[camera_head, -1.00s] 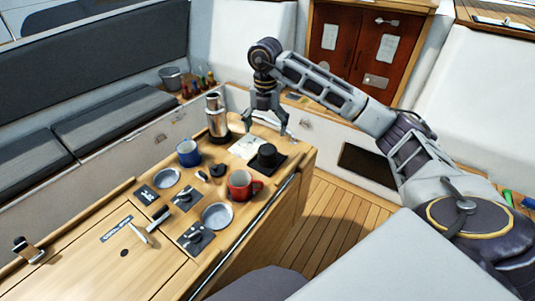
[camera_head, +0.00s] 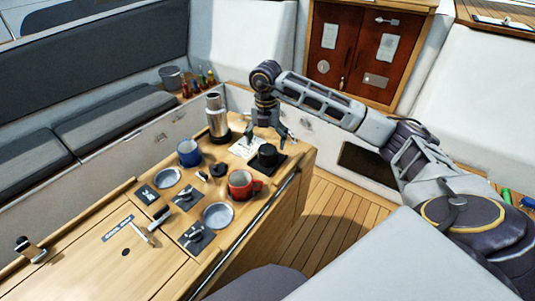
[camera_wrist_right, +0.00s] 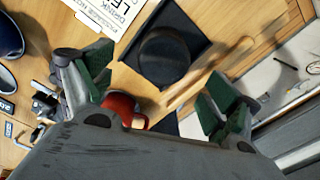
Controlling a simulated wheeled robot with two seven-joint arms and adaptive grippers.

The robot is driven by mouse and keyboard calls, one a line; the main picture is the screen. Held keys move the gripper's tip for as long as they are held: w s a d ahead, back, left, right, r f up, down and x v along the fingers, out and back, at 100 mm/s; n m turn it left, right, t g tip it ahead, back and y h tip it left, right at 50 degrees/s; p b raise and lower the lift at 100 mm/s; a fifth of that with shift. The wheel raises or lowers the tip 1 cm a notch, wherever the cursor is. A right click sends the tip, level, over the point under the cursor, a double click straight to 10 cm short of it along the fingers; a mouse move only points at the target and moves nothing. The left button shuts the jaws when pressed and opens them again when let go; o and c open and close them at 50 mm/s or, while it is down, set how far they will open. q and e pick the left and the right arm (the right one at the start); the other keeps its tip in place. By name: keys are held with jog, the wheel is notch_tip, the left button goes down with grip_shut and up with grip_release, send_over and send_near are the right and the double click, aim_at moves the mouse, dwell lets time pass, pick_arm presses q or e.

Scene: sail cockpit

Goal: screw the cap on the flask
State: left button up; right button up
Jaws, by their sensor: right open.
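The flask (camera_head: 217,117) is a steel cylinder with a dark base. It stands upright near the far left edge of the wooden table top, its top bare. The cap (camera_head: 267,155) is black and round and sits on a dark square mat (camera_head: 279,162) near the right edge. My right gripper (camera_head: 268,139) is open and empty, fingers down, just above the cap. In the right wrist view the cap (camera_wrist_right: 165,58) lies ahead of the spread green-padded fingers (camera_wrist_right: 152,98), apart from them. The flask is not seen there. My left gripper is out of view.
A red mug (camera_head: 239,186) stands in front of the mat, a blue mug (camera_head: 188,155) left of it. A printed white card (camera_head: 246,149) lies between flask and cap. Floor is open on the right.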

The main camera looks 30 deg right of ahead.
aim_at(268, 148)
jog(key=shift+d+f+p, duration=0.15)
jog(key=shift+f+p, duration=0.15)
jog(key=shift+f, duration=0.65)
jog(key=shift+d+f+p, duration=0.15)
jog(key=shift+f+p, duration=0.15)
jog(key=shift+f, duration=1.25)
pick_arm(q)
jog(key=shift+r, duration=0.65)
pick_arm(e)
jog(key=shift+c, duration=0.3)
jog(key=c, duration=1)
jog(key=shift+r, duration=0.1)
jog(key=shift+c, duration=0.2)
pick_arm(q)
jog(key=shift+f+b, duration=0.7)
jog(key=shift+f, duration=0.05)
pick_arm(e)
jog(key=shift+r, duration=4.95)
